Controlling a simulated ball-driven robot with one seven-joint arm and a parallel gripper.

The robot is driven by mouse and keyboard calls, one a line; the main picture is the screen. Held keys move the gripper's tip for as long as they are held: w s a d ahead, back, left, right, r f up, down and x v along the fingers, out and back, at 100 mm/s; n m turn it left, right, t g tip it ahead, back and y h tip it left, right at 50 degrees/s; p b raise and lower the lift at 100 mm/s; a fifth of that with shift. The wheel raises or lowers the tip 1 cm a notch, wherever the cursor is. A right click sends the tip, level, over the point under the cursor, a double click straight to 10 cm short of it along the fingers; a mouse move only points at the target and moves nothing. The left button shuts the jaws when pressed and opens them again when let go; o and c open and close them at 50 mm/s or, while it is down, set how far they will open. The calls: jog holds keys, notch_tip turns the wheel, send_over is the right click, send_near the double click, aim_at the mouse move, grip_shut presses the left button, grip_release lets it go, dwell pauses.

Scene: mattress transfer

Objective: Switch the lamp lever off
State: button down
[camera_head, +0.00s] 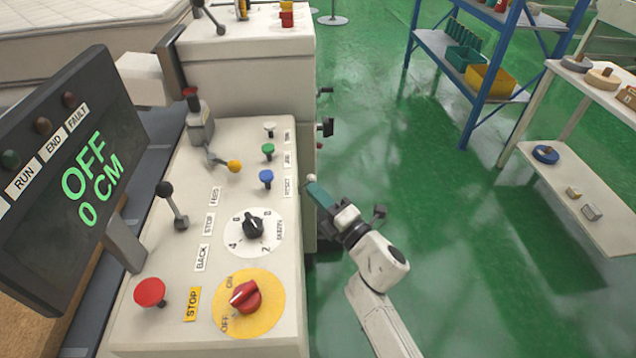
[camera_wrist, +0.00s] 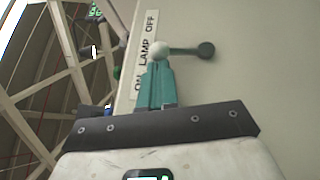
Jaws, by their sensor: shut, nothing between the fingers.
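The lamp lever (camera_wrist: 183,50) shows in the wrist view as a short bar between a white ball and a dark round end, on the pale panel side. The white ball (camera_wrist: 160,49) lies left, just past my fingertips; it also shows in the head view (camera_head: 312,178). A lamp label (camera_wrist: 148,50) beside the lever has OFF at the top and ON at the bottom. My gripper (camera_head: 315,188), with teal fingers (camera_wrist: 158,82), is shut and empty at the console's right side. I cannot tell whether the fingertips touch the ball.
The white console (camera_head: 205,265) carries knobs, buttons and a red ON/OFF switch (camera_head: 246,297). A dark display (camera_head: 65,185) reads OFF and 0 CM. More side controls (camera_head: 325,127) stick out beyond my gripper. The green floor (camera_head: 470,260) to the right is open before the shelves (camera_head: 575,200).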

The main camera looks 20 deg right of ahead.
jog(key=w+d+r+m+g+p, duration=0.1)
jog(key=w+p, duration=0.4)
jog(key=p, duration=0.5)
jog(key=shift+w+d+r+m+g+h+p, duration=0.35)
jog(key=shift+r+m+g, duration=0.25)
jog(key=shift+r+g, duration=0.35)
jog(key=shift+d, duration=0.1)
jog(key=shift+r, duration=0.15)
